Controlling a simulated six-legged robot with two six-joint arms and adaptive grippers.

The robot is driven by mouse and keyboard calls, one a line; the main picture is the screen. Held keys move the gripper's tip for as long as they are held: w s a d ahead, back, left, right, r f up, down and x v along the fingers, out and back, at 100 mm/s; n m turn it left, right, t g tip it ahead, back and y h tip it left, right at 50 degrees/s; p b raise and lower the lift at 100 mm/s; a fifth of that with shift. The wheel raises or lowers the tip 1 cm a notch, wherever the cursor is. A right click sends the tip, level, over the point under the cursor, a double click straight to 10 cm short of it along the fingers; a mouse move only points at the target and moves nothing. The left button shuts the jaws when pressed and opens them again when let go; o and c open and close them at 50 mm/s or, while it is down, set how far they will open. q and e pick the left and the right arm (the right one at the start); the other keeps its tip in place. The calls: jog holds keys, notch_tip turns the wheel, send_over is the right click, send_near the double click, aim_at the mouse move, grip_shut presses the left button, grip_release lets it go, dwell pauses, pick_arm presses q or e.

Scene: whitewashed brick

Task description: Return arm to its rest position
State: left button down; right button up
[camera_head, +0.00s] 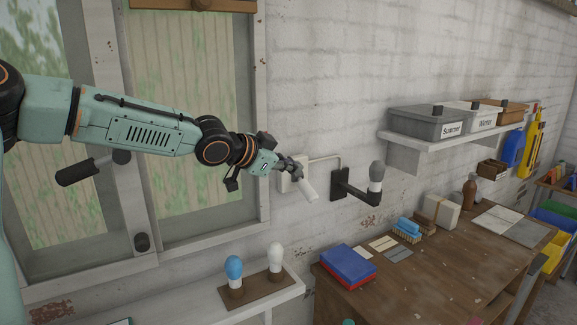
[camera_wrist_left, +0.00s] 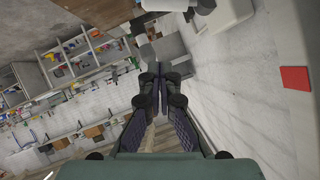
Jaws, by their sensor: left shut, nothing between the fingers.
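My left arm, pale green with black and orange joints, reaches in from the left across the window in the head view. Its left gripper (camera_head: 296,168) is shut and empty, pointing right in front of the brick wall. It overlaps a white box (camera_head: 286,184) with a white handle (camera_head: 308,189) on the wall; I cannot tell whether they touch. In the left wrist view the dark fingers of the left gripper (camera_wrist_left: 161,78) are together with nothing between them. The white box (camera_wrist_left: 232,12) shows at the top there. My right gripper is not in view.
A black wall bracket with a grey-topped bulb (camera_head: 376,173) is right of the gripper. A blue bulb (camera_head: 234,268) and a white bulb (camera_head: 275,256) stand on a low ledge. A shelf (camera_head: 412,138) with bins hangs above a wooden workbench (camera_head: 410,285). The window (camera_head: 190,65) lies behind the arm.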

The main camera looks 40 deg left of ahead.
pick_arm(q)
jog(key=s+d+r+n+t+h+b, duration=0.1)
jog(key=s+d+n+h, duration=0.15)
jog(key=d, duration=0.55)
jog(key=s+d+f+n+g+b, duration=0.1)
jog(key=s+d+f+n+b, duration=0.15)
jog(key=f, duration=0.55)
jog(key=s+d+f+n+g+y+b, duration=0.1)
jog(key=d+f+b, duration=0.2)
jog(key=f, duration=0.6)
jog(key=s+d+f+n+g+b, duration=0.1)
jog(key=d+f+n+b, duration=0.15)
jog(key=f, duration=0.55)
jog(key=s+d+f+g+y+b, duration=0.1)
jog(key=s+f+g+b, duration=0.4)
jog(key=s+f, duration=1.2)
jog(key=s+d+f+m+g+y+b, duration=0.1)
jog(key=s+f+g+y+b, duration=0.2)
jog(key=s+f, duration=1.4)
notch_tip(320, 180, down, 5)
jog(key=g+b, duration=0.2)
jog(key=b, duration=0.3)
jog(key=shift+d, duration=0.4)
